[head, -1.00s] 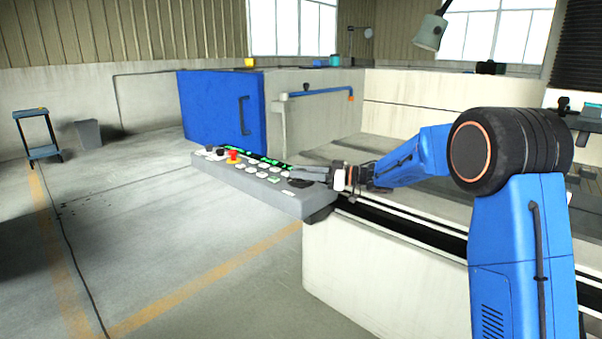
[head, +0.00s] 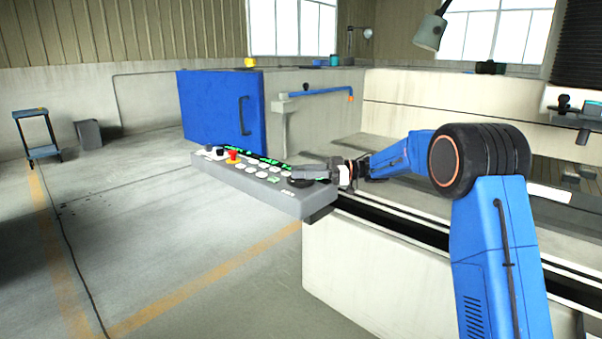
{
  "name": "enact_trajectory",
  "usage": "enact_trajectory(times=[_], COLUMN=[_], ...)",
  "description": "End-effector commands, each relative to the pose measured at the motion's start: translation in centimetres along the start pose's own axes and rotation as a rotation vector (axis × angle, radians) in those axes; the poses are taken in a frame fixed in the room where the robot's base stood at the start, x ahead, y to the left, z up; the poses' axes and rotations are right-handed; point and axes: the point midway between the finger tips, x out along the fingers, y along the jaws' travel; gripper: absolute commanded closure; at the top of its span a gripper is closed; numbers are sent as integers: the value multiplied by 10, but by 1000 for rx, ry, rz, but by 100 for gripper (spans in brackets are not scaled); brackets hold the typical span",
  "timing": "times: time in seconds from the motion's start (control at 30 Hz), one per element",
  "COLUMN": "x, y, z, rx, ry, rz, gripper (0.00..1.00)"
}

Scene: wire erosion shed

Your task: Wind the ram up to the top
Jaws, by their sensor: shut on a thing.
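The grey control panel (head: 262,184) stretches across the middle, with buttons and a red stop knob (head: 234,156). A dark round handwheel (head: 298,183) sits at its right end, partly hidden by my gripper. My gripper (head: 303,173) is shut at this handwheel, seemingly on its handle; the exact contact is too small to see. At the upper right edge is what looks like the ram, black bellows (head: 578,42) above a pale head (head: 566,100) with a dark tip pointing down. The frame edge cuts it off, so its full height cannot be told.
A blue cabinet door (head: 215,112) stands behind the panel. The pale machine front (head: 370,270) lies below my arm. A lamp (head: 430,32) hangs at the top. A small blue stand (head: 38,135) and grey bin (head: 88,135) stand far left; the floor between is clear.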

Motion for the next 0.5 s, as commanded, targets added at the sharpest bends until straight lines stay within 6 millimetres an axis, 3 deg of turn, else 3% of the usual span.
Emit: enact_trajectory(times=[0.07, 0.1, 0.17, 0.5], x=[0, 1, 1, -2], y=[0, 0, 0, 0], z=[-2, -2, -2, -1], rx=[-2, -2, -2, -1], ry=[2, 2, 2, 1], rz=[1, 1, 1, 2], gripper=[94, 67, 53, 53])
